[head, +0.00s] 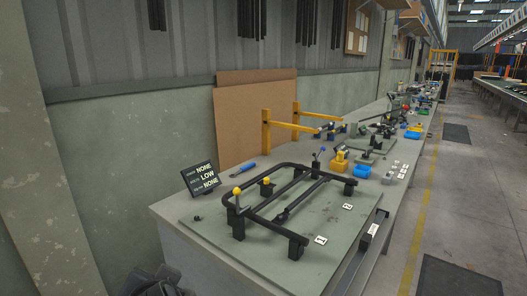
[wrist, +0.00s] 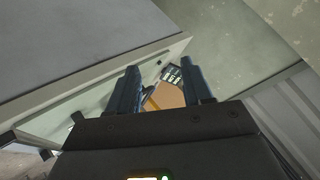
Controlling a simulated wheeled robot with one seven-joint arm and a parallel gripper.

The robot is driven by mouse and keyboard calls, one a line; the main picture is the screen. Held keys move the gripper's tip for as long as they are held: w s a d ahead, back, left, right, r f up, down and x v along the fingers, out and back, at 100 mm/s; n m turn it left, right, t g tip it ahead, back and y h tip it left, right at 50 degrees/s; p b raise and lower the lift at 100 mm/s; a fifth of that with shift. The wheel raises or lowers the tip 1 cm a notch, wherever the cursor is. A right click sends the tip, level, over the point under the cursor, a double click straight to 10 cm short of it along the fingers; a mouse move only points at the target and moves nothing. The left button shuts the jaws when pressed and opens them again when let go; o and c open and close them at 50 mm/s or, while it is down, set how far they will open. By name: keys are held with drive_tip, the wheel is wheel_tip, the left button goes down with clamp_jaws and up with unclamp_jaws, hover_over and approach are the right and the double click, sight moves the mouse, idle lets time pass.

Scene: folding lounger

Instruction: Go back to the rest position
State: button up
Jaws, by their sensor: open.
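My gripper (wrist: 160,67) shows in the wrist view with its two dark fingers apart and nothing between them. It hangs in free space beside the workbench edge. In the head view a dark part of my arm shows at the bottom left, off the bench's near end; the fingers are not visible there. The black tubular lounger frame (head: 285,222) lies on supports on a grey-green board (head: 262,262) on the workbench. Yellow-knobbed levers (head: 237,191) stand at its left end. The frame and gripper are apart.
A small black display (head: 202,178) reading NONE, LOW, NONE stands at the bench's near left corner. Brown panels (head: 235,125) lean on the wall. The right aisle (head: 445,200) is clear.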

drive_tip(key=s+d+f+n, duration=0.1)
drive_tip(key=s+d+f, duration=0.4)
drive_tip(key=d+f, duration=0.6)
drive_tip(key=s+d+f+t, duration=0.2)
drive_tip(key=s+d+f, duration=0.2)
drive_tip(key=s+d, duration=0.8)
drive_tip(key=s+d+r+n+t+h, duration=0.1)
drive_tip(key=s+d+r+h, duration=0.1)
drive_tip(key=s+d+r, duration=0.4)
drive_tip(key=s+d+r+n+t+h, duration=0.1)
drive_tip(key=s+d+r, duration=0.4)
drive_tip(key=s+d, duration=0.5)
drive_tip(key=s+t+h, duration=0.1)
drive_tip(key=s+h, duration=0.1)
drive_tip(key=s, duration=0.2)
drive_tip(key=shift+s+d+r, duration=0.15)
drive_tip(key=shift+d+r, duration=0.1)
drive_tip(key=shift+r, duration=0.15)
